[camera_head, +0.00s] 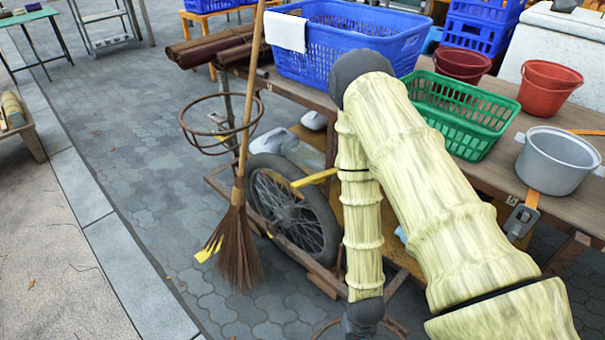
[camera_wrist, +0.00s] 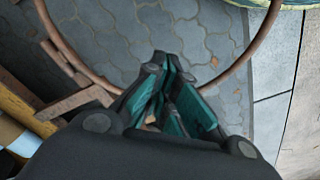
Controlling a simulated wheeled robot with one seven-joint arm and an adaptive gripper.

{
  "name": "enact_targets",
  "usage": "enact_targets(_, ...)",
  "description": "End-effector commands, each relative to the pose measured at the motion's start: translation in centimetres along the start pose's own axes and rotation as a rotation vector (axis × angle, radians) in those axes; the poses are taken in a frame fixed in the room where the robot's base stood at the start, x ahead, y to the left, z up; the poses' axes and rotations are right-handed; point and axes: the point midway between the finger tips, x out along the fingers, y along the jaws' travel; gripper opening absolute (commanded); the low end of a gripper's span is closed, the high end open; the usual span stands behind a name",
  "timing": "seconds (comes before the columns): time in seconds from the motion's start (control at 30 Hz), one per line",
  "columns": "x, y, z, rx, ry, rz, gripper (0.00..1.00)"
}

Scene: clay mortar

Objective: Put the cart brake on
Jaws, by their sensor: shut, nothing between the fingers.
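The cart is a wooden-topped stall (camera_head: 505,172) with a spoked wheel (camera_head: 293,213) under its left side. A yellow lever (camera_head: 315,178) sticks out beside the top of the wheel, and its right end runs behind my arm. I take it to be the brake, but the frames do not confirm this. My gripper (camera_wrist: 172,92) has dark fingers with teal pads, shut and empty in the wrist view. It points down toward grey paving. The lever is not clearly seen in the wrist view.
A broom (camera_head: 238,235) leans upright left of the wheel, by a rusty hoop (camera_head: 200,125). A rusty ring (camera_wrist: 237,72) curves close around my gripper in the wrist view. Baskets, red buckets and a pot (camera_head: 556,163) stand on the cart. Paving (camera_head: 120,130) at left is clear.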

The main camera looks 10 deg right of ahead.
Motion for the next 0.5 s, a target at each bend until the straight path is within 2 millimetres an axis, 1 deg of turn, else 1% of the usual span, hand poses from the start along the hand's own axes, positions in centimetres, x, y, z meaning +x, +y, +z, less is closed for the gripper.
enact_targets(0.03, -2.2, -0.5, -2.3, 0.021, 0.012, 0.0, 0.0)
enact_targets(0.17, -5.0, -1.7, -7.0, 0.081, 0.02, 0.004, 0.0)
enact_targets(0.2, -5.9, -2.1, -8.5, 0.101, 0.022, 0.005, 0.0)
enact_targets(0.27, -7.5, -2.7, -10.8, 0.129, 0.026, 0.007, 0.0)
enact_targets(0.3, -8.6, -3.1, -12.2, 0.149, 0.029, 0.008, 0.0)
enact_targets(0.37, -10.3, -3.8, -14.5, 0.177, 0.034, 0.009, 0.0)
enact_targets(0.5, -14.6, -5.3, -19.4, 0.243, 0.043, 0.014, 0.0)
